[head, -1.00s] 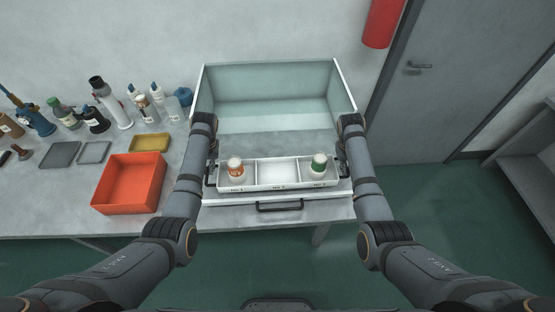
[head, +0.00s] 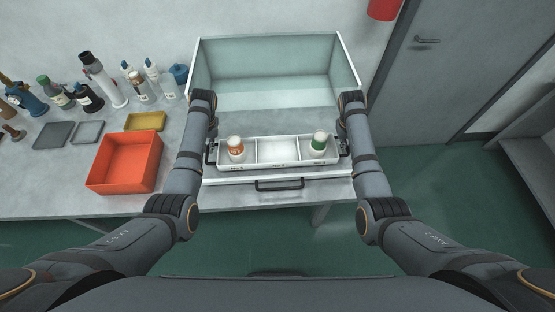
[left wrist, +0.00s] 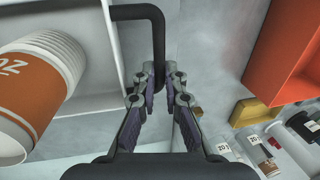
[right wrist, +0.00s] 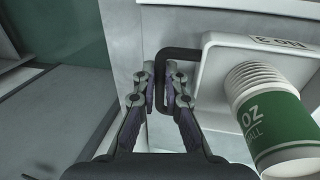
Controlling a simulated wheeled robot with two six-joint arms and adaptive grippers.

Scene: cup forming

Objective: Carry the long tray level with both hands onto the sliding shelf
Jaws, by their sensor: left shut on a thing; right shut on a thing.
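The long white tray (head: 278,151) has three compartments and a black handle at each end. In the head view it looks level, over the front part of the sliding shelf (head: 222,177); I cannot tell whether it touches it. An orange-labelled cup (head: 236,149) stands in its left compartment and a green-labelled cup (head: 318,145) in its right one; the middle is empty. My left gripper (left wrist: 157,78) is shut on the left handle (left wrist: 158,38). My right gripper (right wrist: 164,80) is shut on the right handle (right wrist: 182,54). In the head view my forearms partly hide both grippers.
A clear-walled cabinet (head: 270,68) stands open behind the tray. A black pull handle (head: 280,184) is on the shelf front. An orange bin (head: 124,162), a yellow tray (head: 145,121) and several bottles are on the bench to the left. A door (head: 440,75) is at the right.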

